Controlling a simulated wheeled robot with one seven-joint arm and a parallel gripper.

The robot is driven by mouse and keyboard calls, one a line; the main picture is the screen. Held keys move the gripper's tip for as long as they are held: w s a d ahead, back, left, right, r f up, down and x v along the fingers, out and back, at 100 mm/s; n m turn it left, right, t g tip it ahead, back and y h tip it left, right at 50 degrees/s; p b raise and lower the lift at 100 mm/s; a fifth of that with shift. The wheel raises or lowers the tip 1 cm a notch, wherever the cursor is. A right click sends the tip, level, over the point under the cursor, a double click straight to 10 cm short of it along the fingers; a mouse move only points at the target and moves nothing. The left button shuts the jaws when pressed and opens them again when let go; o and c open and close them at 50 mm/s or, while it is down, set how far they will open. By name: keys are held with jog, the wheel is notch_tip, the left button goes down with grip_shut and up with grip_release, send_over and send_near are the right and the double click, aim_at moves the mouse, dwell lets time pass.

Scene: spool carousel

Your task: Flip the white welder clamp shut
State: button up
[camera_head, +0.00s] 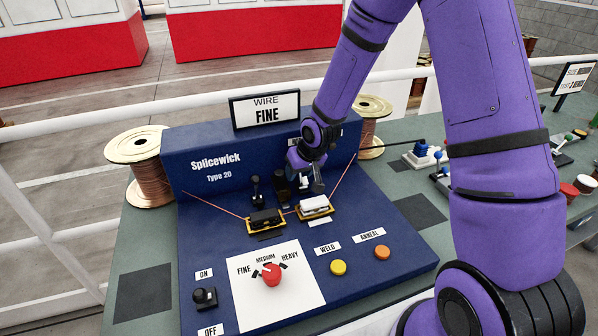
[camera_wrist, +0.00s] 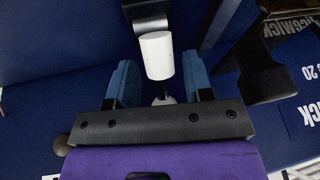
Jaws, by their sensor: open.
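The white welder clamp (camera_head: 314,205) sits on an orange base on the sloped blue welder panel, right of the black clamp (camera_head: 265,217). My gripper (camera_head: 310,182) hangs just behind and above the white clamp and partly hides the parts there. In the wrist view, my gripper (camera_wrist: 160,80) is open, with blue fingers either side of a gap. A white rounded piece (camera_wrist: 157,55) on a dark bracket shows in line with that gap, apart from both fingers. I cannot tell how far the white clamp is swung.
A black upright lever (camera_head: 257,188) stands behind the black clamp. The panel carries a red dial (camera_head: 271,274), a yellow button (camera_head: 338,267), an orange button (camera_head: 382,252) and a black switch (camera_head: 204,296). Copper spools (camera_head: 150,180) flank the welder. A sign (camera_head: 265,108) reads FINE.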

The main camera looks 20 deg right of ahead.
grip_shut()
jog(key=shift+w+r, duration=0.1)
jog(key=shift+r, duration=0.05)
jog(key=shift+s+r+t, duration=0.15)
jog(key=shift+r+t, duration=0.05)
jog(key=shift+t, duration=0.5)
jog(key=shift+s+r+t, duration=0.15)
jog(key=shift+r+t, duration=0.05)
jog(key=shift+t, duration=0.5)
jog(key=shift+c, duration=0.5)
grip_release()
jog(key=shift+o, duration=0.5)
jog(key=shift+s+f, duration=0.1)
jog(key=shift+s, duration=0.05)
